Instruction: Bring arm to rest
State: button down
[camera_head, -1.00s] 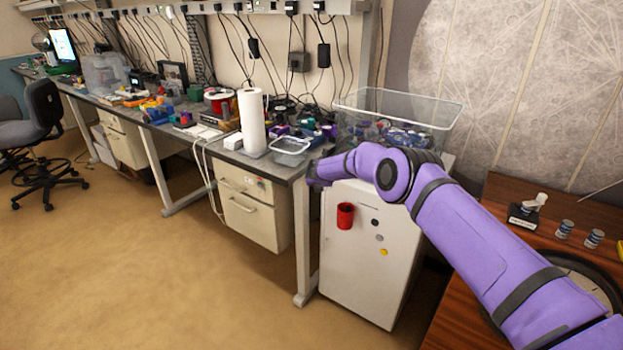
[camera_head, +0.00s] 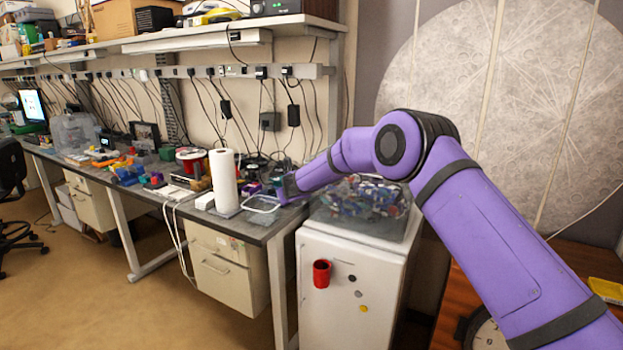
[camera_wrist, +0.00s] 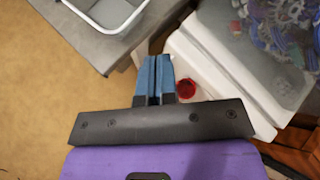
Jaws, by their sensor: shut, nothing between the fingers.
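My purple arm (camera_head: 480,230) reaches in from the lower right in the head view, bent at a raised dark joint, with its far end above the workbench's right end. My gripper (camera_wrist: 155,65) shows in the wrist view with its two blue fingers together and nothing between them. In the wrist view it points down over floor and the edge of the white cabinet, apart from both as far as I can tell. In the head view the gripper (camera_head: 286,190) is small and partly hidden by the arm.

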jog(key=s+d+r+n+y, duration=0.1)
jog(key=s+d+r+n, duration=0.15)
jog(key=r, duration=0.35)
jog(key=s+d+r+n+y, duration=0.1)
jog(key=r+n, duration=0.2)
jog(key=r, duration=0.4)
jog(key=s+d+r+n+g+y, duration=0.1)
jog(key=s+d+r+n, duration=0.5)
jog(key=s+r, duration=0.3)
jog(key=s+d+r+n, duration=0.6)
jog(key=s+d+r, duration=0.1)
jog(key=s+r, duration=0.15)
jog(key=s+d+f+n+g+h, duration=0.1)
jog(key=s+d+n, duration=0.3)
jog(key=s, duration=1)
jog(key=s+d+f+n+g+h, duration=0.2)
jog(key=s+d+f+n, duration=0.1)
jog(key=s+d, duration=0.7)
jog(key=s+d+f+n+g+h, duration=0.1)
jog(key=s+d+n, duration=0.5)
jog(key=s, duration=1.2)
jog(key=shift+d+f+g+h, duration=0.4)
jog(key=shift+d+f+h, duration=0.25)
jog(key=shift+d, duration=0.3)
